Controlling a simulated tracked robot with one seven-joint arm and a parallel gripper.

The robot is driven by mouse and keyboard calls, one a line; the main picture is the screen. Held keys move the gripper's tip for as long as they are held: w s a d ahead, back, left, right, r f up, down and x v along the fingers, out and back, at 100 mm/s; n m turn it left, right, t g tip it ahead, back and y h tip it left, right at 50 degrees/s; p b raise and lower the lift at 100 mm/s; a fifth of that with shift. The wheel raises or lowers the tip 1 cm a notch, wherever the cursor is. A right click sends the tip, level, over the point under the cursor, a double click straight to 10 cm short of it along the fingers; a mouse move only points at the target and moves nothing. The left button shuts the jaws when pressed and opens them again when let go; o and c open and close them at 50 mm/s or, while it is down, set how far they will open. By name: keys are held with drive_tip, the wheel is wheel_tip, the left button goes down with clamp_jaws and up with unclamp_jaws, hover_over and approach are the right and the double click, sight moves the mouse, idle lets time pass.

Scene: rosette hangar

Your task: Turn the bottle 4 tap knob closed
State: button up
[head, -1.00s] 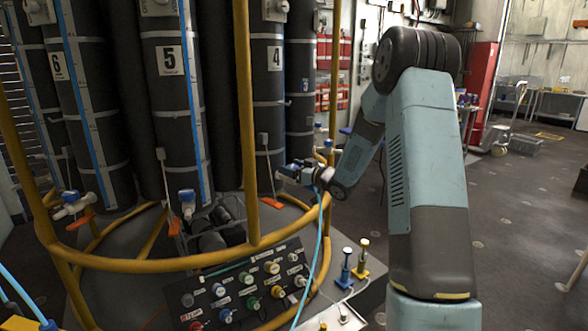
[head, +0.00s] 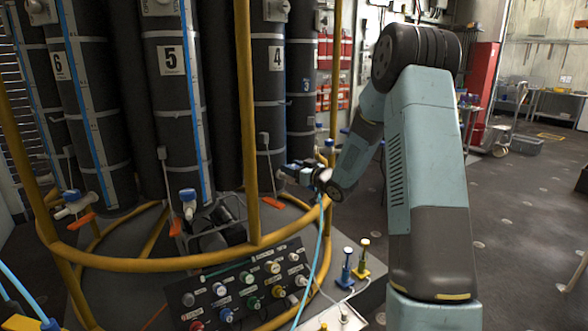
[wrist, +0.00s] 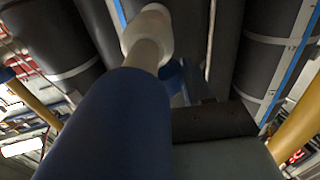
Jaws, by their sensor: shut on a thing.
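Bottle 4 (head: 268,100) is a tall dark grey cylinder with a "4" label, upright in the rosette in the head view. My gripper (head: 287,173) is at its lower end, beside the tap, which is small and largely hidden there. In the wrist view a large dark blue cylindrical knob (wrist: 112,125) fills the lower left, with a white stem (wrist: 148,38) running up from it towards the bottle. A dark jaw of my gripper (wrist: 212,122) lies close along the knob's right side. The other jaw is hidden. My gripper is shut on the blue knob.
A yellow frame rail (head: 150,263) and yellow upright (head: 248,120) stand close to my gripper. Bottle 5 (head: 172,110) is to the left. A control panel (head: 245,285) with coloured knobs lies below. A light blue hose (head: 318,250) hangs beneath my wrist.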

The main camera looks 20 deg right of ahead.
drive_tip(key=m+t+h, duration=0.1)
drive_tip(key=m+h, duration=0.1)
drive_tip(key=h, duration=0.1)
drive_tip(key=m+t+h, duration=0.1)
drive_tip(key=m+h, duration=0.1)
drive_tip(key=h, duration=0.1)
drive_tip(key=shift+h, duration=0.3)
drive_tip(key=shift+m+t+h, duration=0.3)
drive_tip(key=shift+m+h, duration=0.7)
drive_tip(key=shift+h, duration=0.3)
drive_tip(key=shift+d+m+h, duration=0.1)
drive_tip(key=shift+m+h, duration=0.2)
drive_tip(key=o, duration=1)
drive_tip(key=shift+c, duration=0.2)
drive_tip(key=s, duration=1.3)
drive_tip(key=shift+s+a, duration=0.3)
drive_tip(key=shift+s, duration=0.05)
